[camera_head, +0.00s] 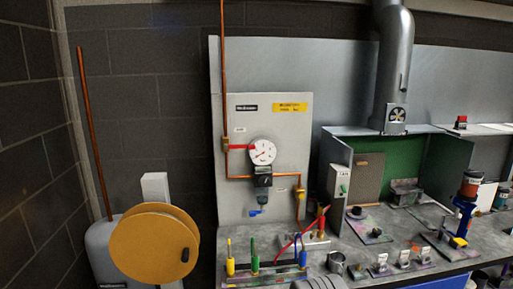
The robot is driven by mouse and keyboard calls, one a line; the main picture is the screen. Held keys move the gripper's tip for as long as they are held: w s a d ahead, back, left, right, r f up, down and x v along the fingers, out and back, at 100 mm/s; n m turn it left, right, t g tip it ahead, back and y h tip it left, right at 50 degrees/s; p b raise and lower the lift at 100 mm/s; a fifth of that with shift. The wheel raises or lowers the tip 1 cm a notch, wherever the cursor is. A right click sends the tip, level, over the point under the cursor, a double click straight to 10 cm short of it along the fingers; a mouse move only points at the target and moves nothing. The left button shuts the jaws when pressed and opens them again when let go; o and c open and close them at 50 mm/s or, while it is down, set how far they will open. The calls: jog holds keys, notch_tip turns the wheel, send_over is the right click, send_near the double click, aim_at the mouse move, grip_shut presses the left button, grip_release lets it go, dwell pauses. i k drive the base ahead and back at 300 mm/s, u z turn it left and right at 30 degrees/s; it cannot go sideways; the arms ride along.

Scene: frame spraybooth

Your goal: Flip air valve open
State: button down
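The air valve (226,146) sits on the vertical copper pipe at the left of the light wall panel. Its red lever (240,147) points right, roughly level and across the pipe. A white round gauge (263,152) is to the right of the lever, with a dark regulator (263,181) below it. A blue piece (256,212) is under the regulator. I cannot make out my gripper in this view, so its distance from the lever does not show.
A yellow disc (150,246) with a dark knob stands at the lower left, before a grey tank (101,245). The bench (395,258) holds a rack of coloured tools (265,276), cups and small parts. A spray booth with a grey duct (393,60) stands right.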

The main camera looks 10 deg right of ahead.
aim_at(226, 146)
jog(key=u, duration=1.65)
jog(key=i, duration=1.25)
jog(key=z, duration=2.1)
